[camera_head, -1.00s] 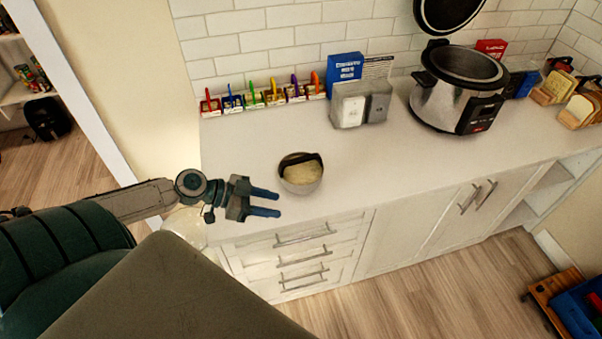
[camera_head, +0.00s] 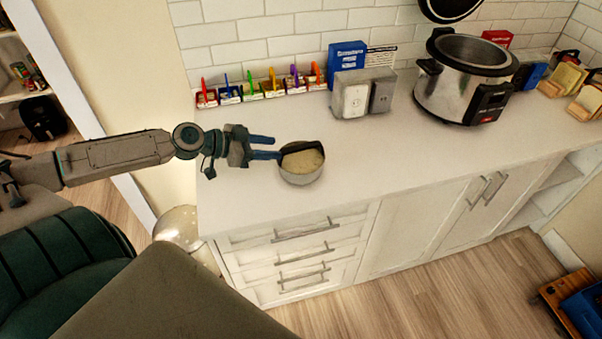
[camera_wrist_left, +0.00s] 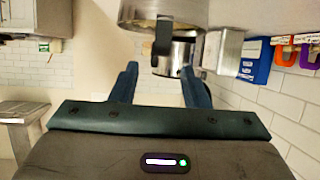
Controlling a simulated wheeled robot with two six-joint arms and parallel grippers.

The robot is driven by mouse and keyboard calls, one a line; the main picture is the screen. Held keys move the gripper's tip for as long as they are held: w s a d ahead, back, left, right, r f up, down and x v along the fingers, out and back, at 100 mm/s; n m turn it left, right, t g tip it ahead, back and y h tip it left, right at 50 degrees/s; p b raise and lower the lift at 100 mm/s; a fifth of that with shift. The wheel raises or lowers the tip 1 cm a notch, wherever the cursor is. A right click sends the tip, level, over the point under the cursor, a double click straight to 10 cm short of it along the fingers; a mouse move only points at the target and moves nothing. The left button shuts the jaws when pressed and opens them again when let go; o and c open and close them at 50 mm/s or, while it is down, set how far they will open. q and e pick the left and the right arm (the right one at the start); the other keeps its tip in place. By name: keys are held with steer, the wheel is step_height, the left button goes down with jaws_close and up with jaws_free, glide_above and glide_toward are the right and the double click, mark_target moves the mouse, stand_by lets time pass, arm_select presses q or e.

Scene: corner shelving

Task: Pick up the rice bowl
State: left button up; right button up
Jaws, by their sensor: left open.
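The rice bowl (camera_head: 303,176) is a small light metal-looking bowl with pale contents and a dark inner rim band. It stands upright on the white counter near its front edge. My left gripper (camera_head: 277,147) is open and reaches in from the left, its fingertips at the bowl's left rim in the head view. I cannot tell whether they touch it. In the left wrist view, which looks turned over, the bowl (camera_wrist_left: 145,12) is cut by the top edge, and the gripper (camera_wrist_left: 160,70) shows its two blue fingers apart with nothing held. My right gripper is not in view.
A grey dispenser (camera_head: 356,98), a blue box (camera_head: 346,58) and a row of small coloured-clip containers (camera_head: 262,89) line the wall. The counter (camera_head: 395,150) right of the bowl is clear.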

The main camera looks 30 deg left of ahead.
mark_target(296, 147)
arm_select(q)
steer(key=shift+w+d+f+b, duration=0.4)
steer(key=shift+w+f+b, duration=0.1)
steer(key=shift+b, duration=0.4)
steer(key=shift+w+d+r+b, duration=0.1)
steer(key=shift+w+b, duration=0.15)
steer(key=shift+b, duration=0.2)
steer(key=shift+w+d, duration=0.5)
steer(key=shift+w, duration=0.15)
steer(key=shift+w+d, duration=0.1)
steer(key=shift+w, duration=0.1)
steer(key=shift+w+d+f+p, duration=0.2)
steer(key=shift+w+d+p, duration=0.15)
steer(key=shift+w+p, duration=0.15)
steer(key=shift+x, duration=0.95)
steer(key=shift+f, duration=0.15)
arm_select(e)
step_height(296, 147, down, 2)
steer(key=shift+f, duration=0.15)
arm_select(q)
jaws_close()
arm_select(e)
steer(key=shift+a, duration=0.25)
